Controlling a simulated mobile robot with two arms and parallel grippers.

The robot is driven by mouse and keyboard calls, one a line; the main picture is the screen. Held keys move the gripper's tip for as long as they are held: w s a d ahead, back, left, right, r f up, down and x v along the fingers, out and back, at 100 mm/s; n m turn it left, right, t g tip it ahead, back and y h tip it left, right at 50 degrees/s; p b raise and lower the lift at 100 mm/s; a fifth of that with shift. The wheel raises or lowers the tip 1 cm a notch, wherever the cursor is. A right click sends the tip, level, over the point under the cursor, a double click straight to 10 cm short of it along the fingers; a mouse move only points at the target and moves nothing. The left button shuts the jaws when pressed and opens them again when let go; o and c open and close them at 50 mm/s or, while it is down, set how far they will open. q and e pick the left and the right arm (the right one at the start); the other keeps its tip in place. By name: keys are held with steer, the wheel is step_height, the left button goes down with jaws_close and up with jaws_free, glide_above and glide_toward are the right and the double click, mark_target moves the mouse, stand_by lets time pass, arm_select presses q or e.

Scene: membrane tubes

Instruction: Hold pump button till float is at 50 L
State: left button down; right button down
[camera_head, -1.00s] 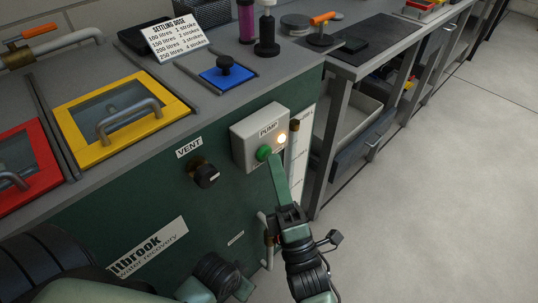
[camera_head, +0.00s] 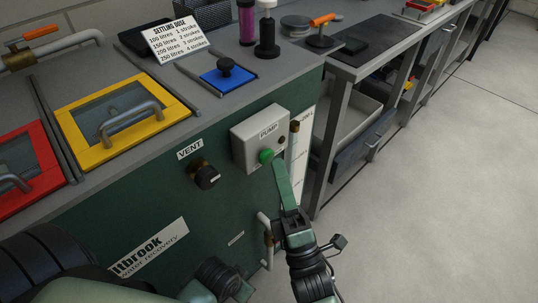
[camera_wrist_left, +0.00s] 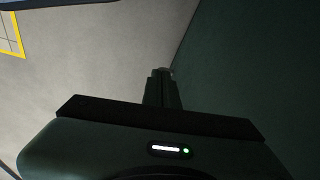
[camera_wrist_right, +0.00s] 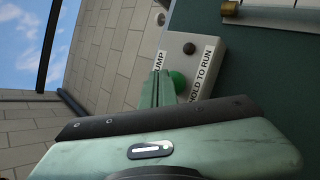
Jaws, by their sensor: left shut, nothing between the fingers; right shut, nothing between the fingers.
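The grey pump box (camera_head: 258,138) is on the green tank front, with a green button (camera_head: 266,156) and a small dark lamp (camera_head: 281,140). My right gripper (camera_head: 277,166) is shut and empty, its tips just right of and below the button, seemingly a little apart from it. In the right wrist view the button (camera_wrist_right: 179,82) shows partly behind the fingers, and the label reads "HOLD TO RUN". A white level scale (camera_head: 304,140), marked 200 L near its top, stands right of the box. I cannot make out the float. My left gripper (camera_wrist_left: 163,75) is shut and empty beside the green panel.
A black vent knob (camera_head: 206,177) is left of the pump box. Yellow (camera_head: 70,135) and red (camera_head: 50,165) framed lids and a settling dose card (camera_head: 177,40) are on top. A pipe (camera_head: 265,228) with a valve is below. Free floor lies to the right.

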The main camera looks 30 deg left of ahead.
arm_select(q)
steer(key=shift+w+d+f, duration=0.1)
steer(key=shift+w+f, duration=0.1)
steer(key=shift+f, duration=0.5)
arm_select(e)
steer(key=shift+s+d, duration=0.15)
steer(key=shift+d, duration=0.2)
